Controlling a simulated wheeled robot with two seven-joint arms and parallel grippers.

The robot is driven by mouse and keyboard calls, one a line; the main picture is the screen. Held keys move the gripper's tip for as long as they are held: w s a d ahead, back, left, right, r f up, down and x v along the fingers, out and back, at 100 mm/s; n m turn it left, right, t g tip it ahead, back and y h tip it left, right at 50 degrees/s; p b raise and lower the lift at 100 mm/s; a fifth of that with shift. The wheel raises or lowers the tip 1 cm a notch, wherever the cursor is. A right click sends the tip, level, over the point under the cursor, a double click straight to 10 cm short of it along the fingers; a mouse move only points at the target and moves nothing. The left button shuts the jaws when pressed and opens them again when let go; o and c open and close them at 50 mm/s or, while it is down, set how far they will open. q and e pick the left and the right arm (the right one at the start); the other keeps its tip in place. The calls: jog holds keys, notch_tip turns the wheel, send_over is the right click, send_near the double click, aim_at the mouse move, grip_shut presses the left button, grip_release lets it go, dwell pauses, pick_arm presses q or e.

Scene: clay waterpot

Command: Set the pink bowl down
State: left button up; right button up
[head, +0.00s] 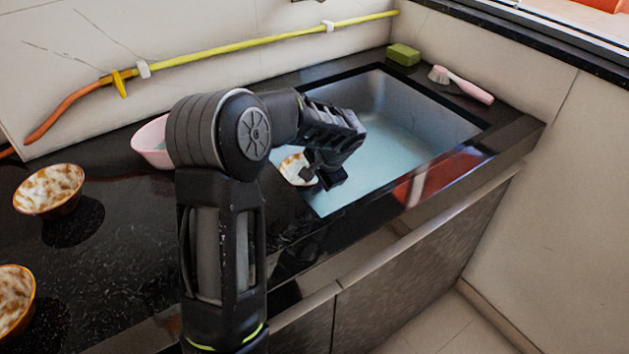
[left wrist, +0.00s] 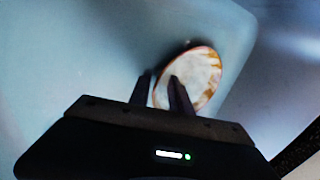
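The pink bowl (head: 150,142) stands on the dark counter left of the sink. My left arm hides its right side. My left gripper (head: 322,179) is over the sink, apart from the pink bowl. A white and brown bowl (head: 293,168) is in the sink beside its fingers. In the left wrist view, my left gripper (left wrist: 161,78) has a gap between its fingers. The white and brown bowl (left wrist: 203,76) shows between and behind the fingers; I cannot tell whether they touch it. My right gripper is not in view.
Two more brown and white bowls stand on the counter at the left (head: 50,188) and lower left (head: 14,300). The sink (head: 400,125) is otherwise clear. A green sponge (head: 403,54) and a pink brush (head: 465,85) lie behind it. A yellow pipe (head: 240,45) runs along the wall.

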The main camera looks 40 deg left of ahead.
pick_arm(q)
jog(key=p+v, duration=0.2)
jog(key=v, duration=1)
jog(key=shift+r, duration=0.1)
dwell(1.5)
